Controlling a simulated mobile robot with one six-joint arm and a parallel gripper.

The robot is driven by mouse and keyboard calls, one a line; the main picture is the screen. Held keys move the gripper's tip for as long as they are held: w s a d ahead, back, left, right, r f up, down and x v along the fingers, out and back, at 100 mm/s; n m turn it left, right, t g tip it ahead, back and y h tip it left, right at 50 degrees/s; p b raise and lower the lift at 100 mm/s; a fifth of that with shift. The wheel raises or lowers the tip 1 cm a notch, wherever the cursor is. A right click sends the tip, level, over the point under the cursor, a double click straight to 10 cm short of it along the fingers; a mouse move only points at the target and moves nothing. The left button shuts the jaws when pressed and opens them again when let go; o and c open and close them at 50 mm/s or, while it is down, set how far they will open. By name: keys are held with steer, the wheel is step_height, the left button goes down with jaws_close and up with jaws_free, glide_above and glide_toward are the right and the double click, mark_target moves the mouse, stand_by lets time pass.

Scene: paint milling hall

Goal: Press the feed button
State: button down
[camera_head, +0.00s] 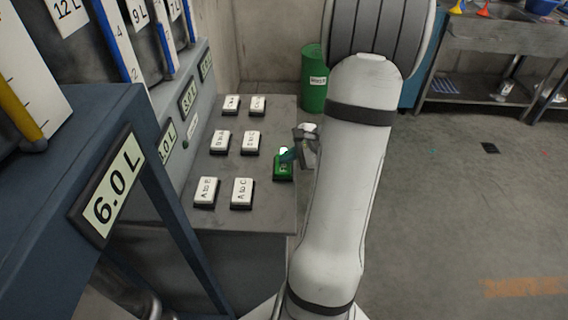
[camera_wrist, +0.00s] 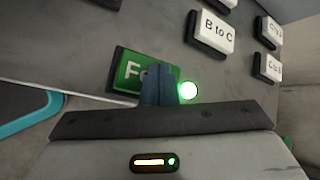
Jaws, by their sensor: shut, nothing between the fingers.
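The green feed button (camera_head: 281,170) sits on the grey console top near its right edge, with a lit round lamp (camera_head: 284,151) beside it. In the wrist view the green feed button (camera_wrist: 131,74) shows part of its white lettering, and the lamp (camera_wrist: 188,90) glows green. My gripper (camera_head: 287,158) is shut and empty, with its fingertips at the button. In the wrist view the blue-grey fingers (camera_wrist: 159,72) cover the right part of the button and lettering. I cannot tell whether they touch it or how far it is pressed.
Several white lettered buttons stand close by on the console (camera_head: 262,210), including the "B to C" button (camera_wrist: 212,33). Tanks with volume labels, such as "6.0 L" (camera_head: 113,190), rise at the left. A green cylinder (camera_head: 314,80) stands behind the console. Floor at the right is mostly clear.

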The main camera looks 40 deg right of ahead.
mark_target(287, 164)
stand_by(0.3)
steer(key=shift+r, duration=0.5)
steer(key=shift+r+p, duration=0.1)
steer(key=shift+p, duration=0.2)
step_height(287, 164, up, 6)
steer(key=p, duration=0.3)
steer(key=shift+p, duration=0.35)
